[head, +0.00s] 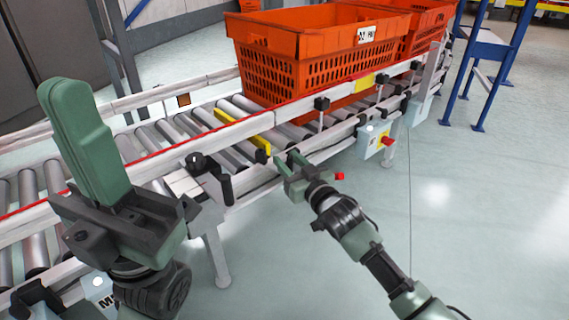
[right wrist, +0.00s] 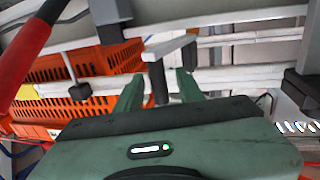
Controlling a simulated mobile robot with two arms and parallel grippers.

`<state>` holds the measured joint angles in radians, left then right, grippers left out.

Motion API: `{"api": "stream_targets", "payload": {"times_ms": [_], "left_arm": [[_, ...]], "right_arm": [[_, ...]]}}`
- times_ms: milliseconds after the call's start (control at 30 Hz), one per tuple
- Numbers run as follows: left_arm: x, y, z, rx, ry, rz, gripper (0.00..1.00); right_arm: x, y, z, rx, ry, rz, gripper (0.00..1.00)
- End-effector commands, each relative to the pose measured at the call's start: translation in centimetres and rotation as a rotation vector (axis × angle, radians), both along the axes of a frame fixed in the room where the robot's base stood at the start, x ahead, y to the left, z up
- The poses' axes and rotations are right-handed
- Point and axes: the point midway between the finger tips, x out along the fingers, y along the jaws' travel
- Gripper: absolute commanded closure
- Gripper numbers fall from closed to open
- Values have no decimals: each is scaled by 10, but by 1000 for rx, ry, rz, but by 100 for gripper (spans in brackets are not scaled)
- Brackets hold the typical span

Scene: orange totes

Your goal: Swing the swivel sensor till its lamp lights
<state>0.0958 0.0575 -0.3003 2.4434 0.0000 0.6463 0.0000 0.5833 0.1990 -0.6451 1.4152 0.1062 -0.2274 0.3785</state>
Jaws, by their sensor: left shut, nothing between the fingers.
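A black cranked piece (head: 222,182) sits on the conveyor's near rail; I take it for the swivel sensor but cannot be sure. No lit lamp can be made out on it. My right gripper (head: 287,160) is open beside the near rail, right of that piece. In the right wrist view, a black cylinder (right wrist: 158,82) on a pale bracket shows between the open fingers of my right gripper (right wrist: 158,88). I cannot tell whether they touch it. My left gripper (head: 70,100) is shut and empty, fingers pointing up, at the left in front of the conveyor.
Orange totes (head: 270,75) stand on the roller conveyor (head: 165,135). A yellow bar (head: 240,130) lies across the rollers. A pale box (head: 372,138) with a red knob hangs under the near rail. The floor (head: 470,220) at the right is clear.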

Motion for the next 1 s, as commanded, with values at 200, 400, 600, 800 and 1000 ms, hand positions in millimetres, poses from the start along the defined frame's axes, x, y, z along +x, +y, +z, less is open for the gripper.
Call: {"api": "stream_targets", "payload": {"times_ms": [200,400,600,800,1000], "left_arm": [[-5,-1,4,2,-40,2,100],[-5,-1,6,4,-41,3,100],[-5,-1,6,4,-41,3,100],[-5,-1,6,4,-41,2,100],[-5,-1,6,3,-41,2,100]], "right_arm": [[19,11,-2,0,-1,0,62],[22,12,0,0,0,0,62],[21,12,0,0,0,0,90],[21,12,0,0,0,0,100],[21,12,-1,0,1,0,100]]}}
